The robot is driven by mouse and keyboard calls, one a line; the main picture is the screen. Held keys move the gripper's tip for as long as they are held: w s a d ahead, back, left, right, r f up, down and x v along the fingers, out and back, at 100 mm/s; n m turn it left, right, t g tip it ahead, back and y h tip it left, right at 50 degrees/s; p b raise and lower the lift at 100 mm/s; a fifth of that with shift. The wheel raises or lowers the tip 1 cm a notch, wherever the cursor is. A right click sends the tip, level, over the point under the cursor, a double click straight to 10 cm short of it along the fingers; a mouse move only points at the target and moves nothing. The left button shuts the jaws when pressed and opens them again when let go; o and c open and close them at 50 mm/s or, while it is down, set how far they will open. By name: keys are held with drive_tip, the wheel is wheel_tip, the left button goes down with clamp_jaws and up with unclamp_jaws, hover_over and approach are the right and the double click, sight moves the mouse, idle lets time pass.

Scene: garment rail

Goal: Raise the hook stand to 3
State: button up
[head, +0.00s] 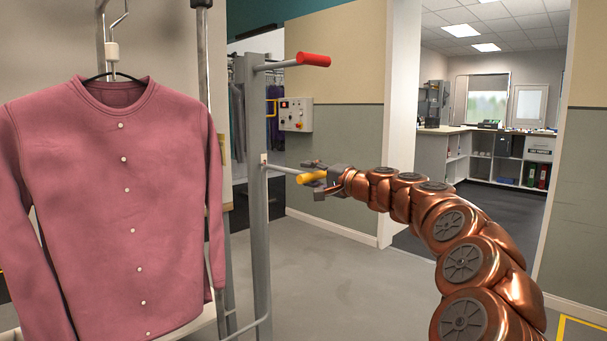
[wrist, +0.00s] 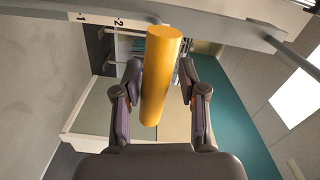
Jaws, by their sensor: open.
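The hook stand's grey post (head: 259,230) stands left of centre in the head view, with a red-ended arm (head: 313,60) at its top. A yellow handle (head: 312,177) sticks out from the post lower down. My gripper (head: 316,180) is open at this handle. In the wrist view the yellow handle (wrist: 160,75) lies between the two open fingers (wrist: 161,80), with visible gaps on both sides. The post (wrist: 190,25) crosses the top of that view and bears the marks 1 and 2. Mark 3 cannot be made out.
A pink buttoned garment (head: 125,200) hangs on a hanger left of the post. A grey control box (head: 296,115) is on the wall behind. The floor (head: 350,280) right of the post is clear. A doorway opens onto a counter (head: 485,130).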

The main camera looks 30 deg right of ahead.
drive_tip(key=v, duration=0.8)
drive_tip(key=shift+s+a+r, duration=0.1)
idle(0.3)
drive_tip(key=s+a+r+n+g+y+p, duration=0.1)
drive_tip(key=a+n+g+y+p, duration=0.15)
drive_tip(key=a, duration=0.65)
drive_tip(key=a+r+n+g+y+p, duration=0.1)
drive_tip(key=a+r+n+g+p, duration=0.2)
drive_tip(key=a, duration=0.6)
drive_tip(key=s+a+f+n+g+p, duration=0.25)
drive_tip(key=s+a+p, duration=0.25)
drive_tip(key=a, duration=0.3)
drive_tip(key=s+a+f+n+g+p, duration=0.25)
drive_tip(key=s+a+p, duration=0.25)
drive_tip(key=a, duration=0.3)
drive_tip(key=s+a+f+n+g+h+p, duration=0.25)
drive_tip(key=s+g+p, duration=0.35)
drive_tip(key=s, duration=0.8)
drive_tip(key=s+d+f+g+h+p, duration=0.1)
drive_tip(key=s+d+h+p, duration=0.1)
drive_tip(key=s, duration=0.5)
drive_tip(key=s+d+g+h+p, duration=0.2)
drive_tip(key=s+d+h+p, duration=0.1)
drive_tip(key=s, duration=0.4)
drive_tip(key=d+p, duration=0.1)
drive_tip(key=p, duration=0.1)
drive_tip(key=shift+s+d+f+p, duration=0.3)
drive_tip(key=shift+d+f+p, duration=0.05)
drive_tip(key=shift+f+p, duration=0.05)
